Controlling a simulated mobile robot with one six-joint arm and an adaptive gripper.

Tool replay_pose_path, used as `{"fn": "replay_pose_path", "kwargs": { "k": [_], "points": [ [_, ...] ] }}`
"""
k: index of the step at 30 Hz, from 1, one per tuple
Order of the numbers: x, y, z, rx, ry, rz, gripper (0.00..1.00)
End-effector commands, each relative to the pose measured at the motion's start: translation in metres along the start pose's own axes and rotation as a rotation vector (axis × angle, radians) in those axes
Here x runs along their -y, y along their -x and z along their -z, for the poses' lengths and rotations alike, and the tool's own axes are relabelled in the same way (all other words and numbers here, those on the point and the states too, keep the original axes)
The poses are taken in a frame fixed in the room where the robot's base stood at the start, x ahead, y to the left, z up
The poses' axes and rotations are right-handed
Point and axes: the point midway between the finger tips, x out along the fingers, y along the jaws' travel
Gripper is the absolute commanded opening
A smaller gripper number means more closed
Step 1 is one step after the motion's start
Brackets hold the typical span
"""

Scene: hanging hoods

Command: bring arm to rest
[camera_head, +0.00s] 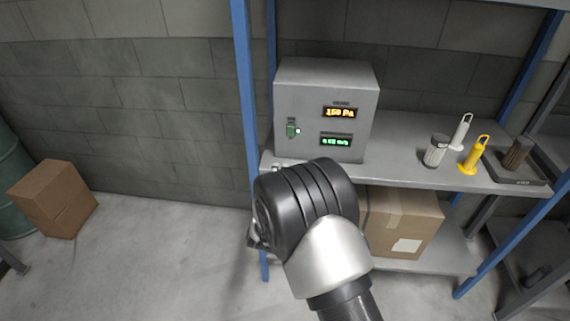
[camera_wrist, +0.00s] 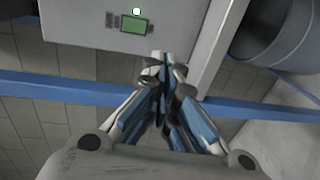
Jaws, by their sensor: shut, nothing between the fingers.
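My arm (camera_head: 320,235) reaches up from the bottom of the head view, in front of the shelf. Its dark wrist joint hides part of the shelf edge, and the fingers are mostly hidden behind it there. In the wrist view my gripper (camera_wrist: 164,65) is shut, its fingertips together and empty. The fingertips are in front of the grey control box's face, just below a green switch (camera_wrist: 133,25) with a lit white dot. I cannot tell whether they touch the box.
The grey box (camera_head: 295,85) with lit displays stands on the blue-posted shelf (camera_head: 400,125). White and yellow hooked objects (camera_head: 474,157) and a dark tray (camera_head: 530,178) are at right. Cardboard boxes sit on the lower shelf (camera_head: 400,222) and floor (camera_head: 55,198).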

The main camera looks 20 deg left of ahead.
Motion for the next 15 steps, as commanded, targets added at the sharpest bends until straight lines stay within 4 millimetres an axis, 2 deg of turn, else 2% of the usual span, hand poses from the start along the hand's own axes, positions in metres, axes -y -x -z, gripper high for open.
{"fn": "replay_pose_path", "kwargs": {
  "k": [5, 8, 12, 15],
  "points": [
    [-0.002, -0.001, -0.001, 0.000, -0.006, 0.002, 0.00],
    [-0.016, -0.003, -0.008, -0.005, -0.055, 0.021, 0.00],
    [-0.058, -0.001, -0.036, -0.017, -0.228, 0.104, 0.00],
    [-0.093, 0.011, -0.066, -0.018, -0.390, 0.192, 0.00]
  ]
}}
